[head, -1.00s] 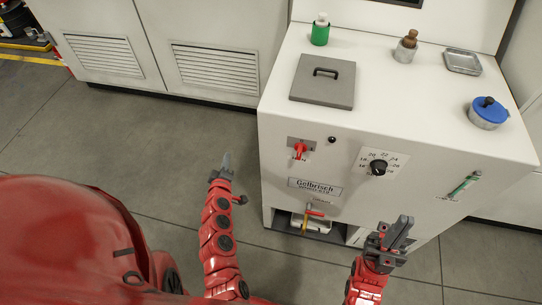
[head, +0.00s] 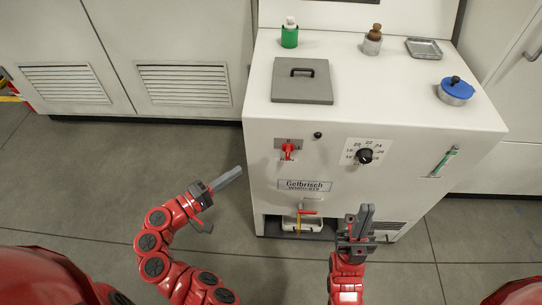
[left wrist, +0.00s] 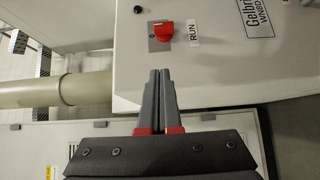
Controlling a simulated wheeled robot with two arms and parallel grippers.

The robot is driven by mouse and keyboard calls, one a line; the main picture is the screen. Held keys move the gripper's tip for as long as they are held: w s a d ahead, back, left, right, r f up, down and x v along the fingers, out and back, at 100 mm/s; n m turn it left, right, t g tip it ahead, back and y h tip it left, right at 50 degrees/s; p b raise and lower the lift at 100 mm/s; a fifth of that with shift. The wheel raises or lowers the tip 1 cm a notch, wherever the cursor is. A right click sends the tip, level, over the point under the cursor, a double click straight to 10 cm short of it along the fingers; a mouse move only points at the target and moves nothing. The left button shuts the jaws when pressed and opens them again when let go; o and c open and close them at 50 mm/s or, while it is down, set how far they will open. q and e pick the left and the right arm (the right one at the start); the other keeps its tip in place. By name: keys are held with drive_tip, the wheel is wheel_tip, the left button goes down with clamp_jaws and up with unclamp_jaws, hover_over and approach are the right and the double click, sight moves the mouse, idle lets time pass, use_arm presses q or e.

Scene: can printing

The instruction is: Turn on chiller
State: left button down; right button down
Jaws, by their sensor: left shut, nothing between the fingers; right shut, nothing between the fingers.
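The chiller (head: 350,205) is a white cabinet in front of me with a label plate reading "Gelbrisch". Its red rotary switch (head: 288,149) sits on a grey plate at the upper left of the front face. In the left wrist view the red switch (left wrist: 164,31) is above the fingertips, with a "RUN" label beside it. My left gripper (head: 230,176) is shut and empty, to the left of and below the switch, apart from it. My right gripper (head: 363,218) is shut and empty, in front of the lower part of the chiller.
A black dial (head: 365,156) with numbers and a black knob (head: 318,135) are on the front. A red-handled valve (head: 304,211) is low down. On top are a grey lid (head: 302,82), a green bottle (head: 289,36), a brown-capped bottle (head: 372,43), a tray (head: 423,48) and a blue-lidded pot (head: 456,89).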

sight(288, 153)
use_arm(q)
drive_tip(key=shift+w, duration=0.1)
drive_tip(key=shift+s+d+p+x, duration=0.35)
drive_tip(key=shift+p+x, duration=0.25)
drive_tip(key=shift+x, duration=1.55)
drive_tip(key=shift+s+d+p+x, duration=0.35)
drive_tip(key=shift+p+x, duration=0.3)
drive_tip(key=shift+x, duration=1.5)
drive_tip(key=shift+s+d+p+x, duration=0.35)
drive_tip(key=shift+p+x, duration=0.25)
drive_tip(key=shift+x, duration=1.55)
drive_tip(key=shift+f, duration=0.1)
drive_tip(key=shift+r+m+g+y+p, duration=0.4)
drive_tip(key=shift+m+g+y+p, duration=0.15)
drive_tip(key=shift+p, duration=0.2)
